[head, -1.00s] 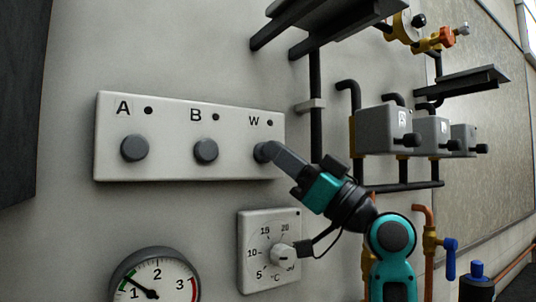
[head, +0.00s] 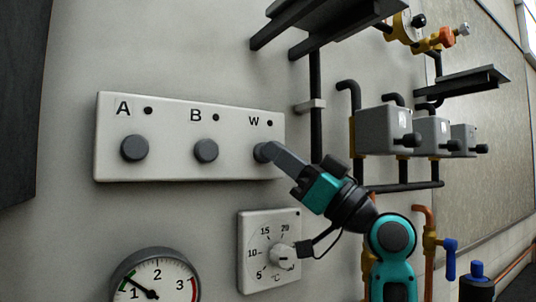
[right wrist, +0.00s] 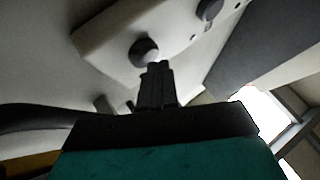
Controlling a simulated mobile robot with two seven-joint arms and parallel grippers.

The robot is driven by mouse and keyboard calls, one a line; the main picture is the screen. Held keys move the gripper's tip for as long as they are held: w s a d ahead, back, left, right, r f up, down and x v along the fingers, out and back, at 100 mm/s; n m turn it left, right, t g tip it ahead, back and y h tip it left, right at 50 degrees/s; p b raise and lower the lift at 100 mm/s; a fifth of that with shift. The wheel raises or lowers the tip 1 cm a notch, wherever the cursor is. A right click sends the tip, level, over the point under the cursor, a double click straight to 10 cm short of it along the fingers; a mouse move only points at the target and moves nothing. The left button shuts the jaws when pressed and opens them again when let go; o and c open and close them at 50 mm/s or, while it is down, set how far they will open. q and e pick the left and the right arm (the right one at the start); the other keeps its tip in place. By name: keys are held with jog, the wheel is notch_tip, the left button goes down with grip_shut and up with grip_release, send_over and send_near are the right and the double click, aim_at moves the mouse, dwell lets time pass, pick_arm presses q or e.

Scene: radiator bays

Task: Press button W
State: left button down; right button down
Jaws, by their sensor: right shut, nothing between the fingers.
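A pale panel (head: 175,168) on the wall carries three round grey buttons marked A, B and W. Button W (head: 261,153) is the rightmost one, under the letter W and a small dark dot. My right gripper (head: 270,150) is shut and empty, its fingertips at button W and partly covering it. In the right wrist view the shut fingers (right wrist: 157,68) reach up to a dark round button (right wrist: 143,50); they overlap its edge, and I cannot tell how hard they touch. Button A (head: 134,148) and button B (head: 206,150) are clear of the gripper. My left gripper is not in view.
Below the panel are a thermostat dial (head: 254,281) and a round gauge (head: 152,252). To the right are dark pipes (head: 316,125), grey boxes with knobs (head: 378,130) and a blue-handled valve (head: 450,256). A dark shelf (head: 320,25) juts out above.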

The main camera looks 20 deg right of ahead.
dwell(0.7)
jog(key=shift+w, duration=0.4)
jog(key=shift+s+b, duration=0.15)
jog(key=shift+b, duration=0.2)
jog(key=shift+s, duration=0.3)
jog(key=shift+s+d, duration=0.2)
jog(key=shift+s, duration=1.25)
jog(key=shift+s+d, duration=0.2)
jog(key=shift+s, duration=1.25)
